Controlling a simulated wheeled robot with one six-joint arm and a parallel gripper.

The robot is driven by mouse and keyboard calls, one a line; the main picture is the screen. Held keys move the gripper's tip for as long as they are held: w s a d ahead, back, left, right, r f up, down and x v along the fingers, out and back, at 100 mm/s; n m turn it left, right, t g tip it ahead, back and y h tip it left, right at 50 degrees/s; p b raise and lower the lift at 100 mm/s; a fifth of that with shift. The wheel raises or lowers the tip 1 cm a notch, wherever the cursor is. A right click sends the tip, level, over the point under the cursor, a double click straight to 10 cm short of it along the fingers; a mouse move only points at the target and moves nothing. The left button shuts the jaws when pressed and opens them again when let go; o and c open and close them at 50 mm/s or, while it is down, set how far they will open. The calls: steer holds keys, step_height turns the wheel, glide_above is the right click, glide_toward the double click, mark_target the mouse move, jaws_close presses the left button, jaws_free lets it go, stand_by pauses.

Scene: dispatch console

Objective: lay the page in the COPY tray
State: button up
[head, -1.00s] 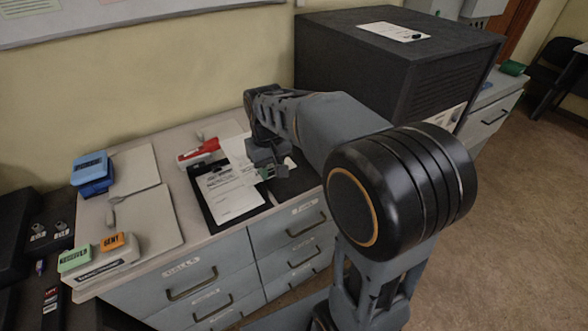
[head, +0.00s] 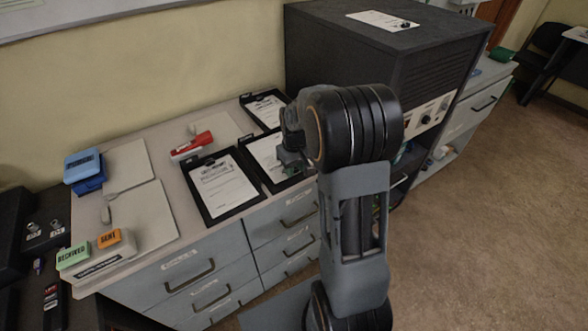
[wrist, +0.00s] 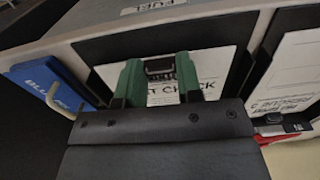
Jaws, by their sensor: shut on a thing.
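The page shows printed text ending in "CHECK". I cannot read a COPY label.
A red stapler-like object (head: 193,145) lies nearby. A large dark cabinet (head: 385,70) stands at the right.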

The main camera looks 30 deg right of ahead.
steer(key=shift+f, duration=0.45)
steer(key=shift+f, duration=0.15)
steer(key=o, duration=0.9)
